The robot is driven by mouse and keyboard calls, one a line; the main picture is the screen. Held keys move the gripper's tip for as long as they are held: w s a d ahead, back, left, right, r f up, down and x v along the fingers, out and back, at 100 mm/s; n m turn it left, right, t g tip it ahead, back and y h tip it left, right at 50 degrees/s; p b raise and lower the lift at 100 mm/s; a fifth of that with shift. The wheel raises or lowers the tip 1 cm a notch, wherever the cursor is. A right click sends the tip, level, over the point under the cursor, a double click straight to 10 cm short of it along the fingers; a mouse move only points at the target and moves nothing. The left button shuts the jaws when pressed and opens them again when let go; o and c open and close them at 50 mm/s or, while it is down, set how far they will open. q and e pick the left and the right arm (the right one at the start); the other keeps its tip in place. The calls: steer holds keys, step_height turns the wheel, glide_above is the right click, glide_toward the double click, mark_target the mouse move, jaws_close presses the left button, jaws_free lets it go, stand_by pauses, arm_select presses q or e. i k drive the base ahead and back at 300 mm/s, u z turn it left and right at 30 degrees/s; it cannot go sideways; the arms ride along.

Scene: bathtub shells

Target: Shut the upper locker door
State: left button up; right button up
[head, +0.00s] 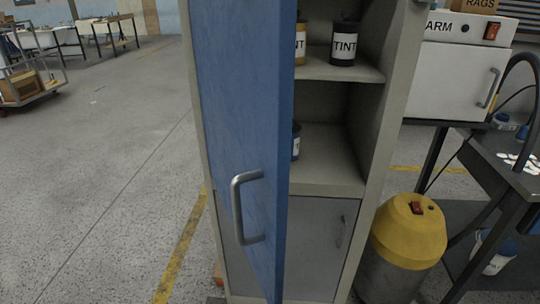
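The upper locker door (235,110) is blue with a curved metal handle (240,208). It stands open, swung out toward me, and covers the left part of the upper compartment. The grey locker (403,75) shows its inside to the right of the door, with shelves (335,157) holding dark tins labelled TINT (344,46). A second tin (296,142) on the lower level is mostly hidden behind the door edge. Below is a shut grey lower door (315,240) with its own handle. Neither of my grippers shows in the head view.
A yellow-topped drum (408,232) stands close to the locker's right side. Right of it are a dark bench (500,170) and a white warmer box (455,80). The floor (90,190) left of the locker is clear, with a cart (28,85) far off.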

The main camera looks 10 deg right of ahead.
mark_target(244, 51)
steer(key=z, duration=0.85)
steer(key=k, duration=1)
steer(key=u, duration=1)
